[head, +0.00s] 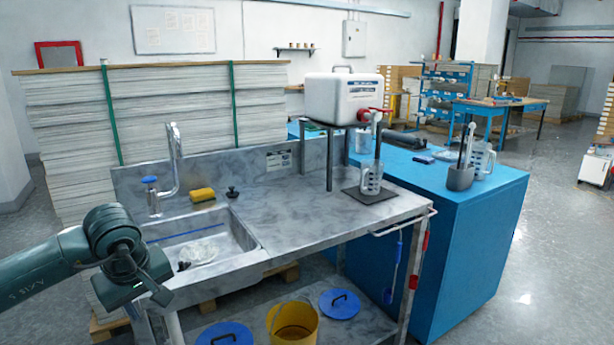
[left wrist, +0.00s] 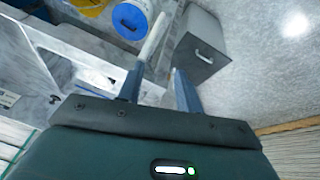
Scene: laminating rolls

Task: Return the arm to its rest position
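My left arm comes in from the left in the head view. Its dark green gripper (head: 150,280) hangs in the air at the front left corner of the sink counter (head: 320,215). In the left wrist view the two fingers of this gripper (left wrist: 160,82) stand apart, with nothing held between them. The sink basin (head: 220,243) lies just right of the gripper in the head view. My right arm and right gripper show in neither view.
The counter carries a yellow sponge (head: 202,195), a faucet (head: 172,160) and a clear jug (head: 371,178). A yellow bucket (head: 294,325) and blue lids (head: 340,303) sit on the lower shelf. A blue cabinet (head: 470,230) stands right. Open floor (head: 560,230) lies beyond.

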